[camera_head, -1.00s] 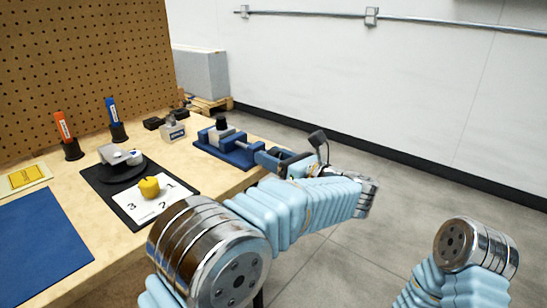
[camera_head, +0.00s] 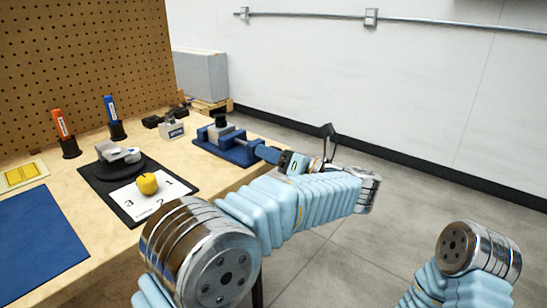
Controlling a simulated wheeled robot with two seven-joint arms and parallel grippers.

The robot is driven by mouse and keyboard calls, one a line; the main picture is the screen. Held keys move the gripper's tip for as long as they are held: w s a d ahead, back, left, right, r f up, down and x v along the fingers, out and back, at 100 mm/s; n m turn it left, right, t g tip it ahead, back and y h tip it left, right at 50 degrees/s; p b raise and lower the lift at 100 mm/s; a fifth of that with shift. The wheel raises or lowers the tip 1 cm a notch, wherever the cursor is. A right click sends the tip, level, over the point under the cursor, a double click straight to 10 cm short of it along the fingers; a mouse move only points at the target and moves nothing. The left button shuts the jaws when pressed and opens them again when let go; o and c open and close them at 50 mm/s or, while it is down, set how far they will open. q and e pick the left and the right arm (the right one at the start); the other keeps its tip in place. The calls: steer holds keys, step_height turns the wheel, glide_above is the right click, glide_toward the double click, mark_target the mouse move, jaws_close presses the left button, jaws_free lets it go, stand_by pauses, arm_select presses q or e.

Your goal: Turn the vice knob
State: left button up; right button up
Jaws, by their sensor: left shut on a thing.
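The blue vice (camera_head: 226,147) stands near the right edge of the wooden bench, with a grey block with a black top (camera_head: 220,128) in its jaws. My left gripper (camera_head: 268,153) is at the vice's right end, where the knob is, and is shut on it. My left arm crosses the middle of the picture. My right arm shows at the lower right, but its gripper is out of the picture.
On the bench are a dark round stand (camera_head: 113,165), a numbered card (camera_head: 150,196) with a yellow knob (camera_head: 147,184), a blue mat (camera_head: 38,243), and an orange marker (camera_head: 61,125) and a blue marker (camera_head: 111,109) in holders. The floor right of the bench is clear.

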arm_select(q)
steer(key=shift+m, duration=1.1)
steer(key=o, duration=1)
steer(key=shift+o, duration=0.2)
steer(key=shift+f, duration=0.1)
